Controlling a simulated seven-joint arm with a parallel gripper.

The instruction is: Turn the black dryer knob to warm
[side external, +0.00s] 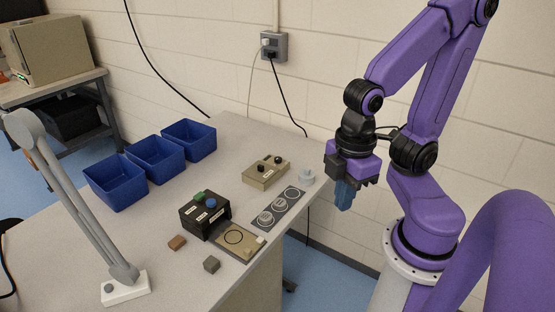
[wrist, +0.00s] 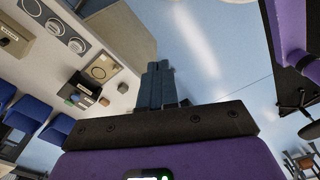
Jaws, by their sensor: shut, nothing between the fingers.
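A beige control box (side external: 265,173) stands at the back right of the table with two black knobs on it, a left knob (side external: 261,168) and a right knob (side external: 278,160). A small white label shows on its front; I cannot read it or tell which knob is the dryer's or where it points. Part of the box (wrist: 13,42) shows at the upper left edge of the wrist view. My gripper (side external: 344,197) has blue fingers pointing down, past the table's right edge and apart from the box. Its fingers (wrist: 158,72) are shut and empty in the wrist view.
A grey plate with round dials (side external: 279,207), a white knobbed piece (side external: 307,177), a black button box (side external: 204,214) and a beige plate (side external: 237,240) lie nearby. Blue bins (side external: 117,184) stand at the left, with a grey lamp arm (side external: 75,200) in front.

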